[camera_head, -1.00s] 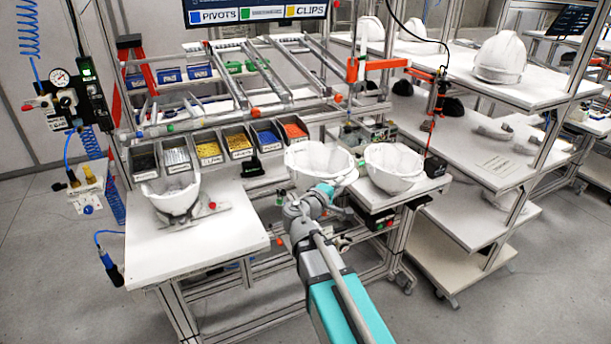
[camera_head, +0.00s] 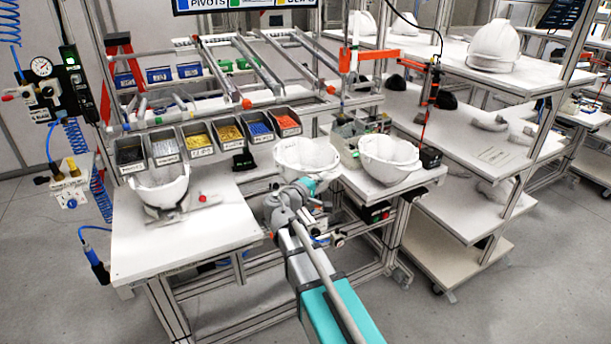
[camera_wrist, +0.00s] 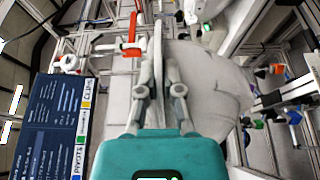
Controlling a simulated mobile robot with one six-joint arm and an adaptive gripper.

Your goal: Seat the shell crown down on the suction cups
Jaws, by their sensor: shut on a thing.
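A white helmet shell (camera_head: 308,153), open side up, is in my gripper (camera_head: 314,184) above the bench's right part. In the wrist view my gripper (camera_wrist: 160,88) is shut on the rim of this shell (camera_wrist: 210,85), whose wall fills the area right of the fingers. A second shell (camera_head: 390,160) sits open side up at the bench's right end, apart from the held one. A third shell (camera_head: 160,187) rests open side up at the left, on a flat grey fixture (camera_head: 203,205) with a red knob. I cannot make out any suction cups.
A row of parts bins (camera_head: 198,142) stands behind the white bench top (camera_head: 185,248). Sloped rails (camera_head: 262,65) rise above them. More shells (camera_head: 494,47) stand on the shelving at right. The bench's front left is clear.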

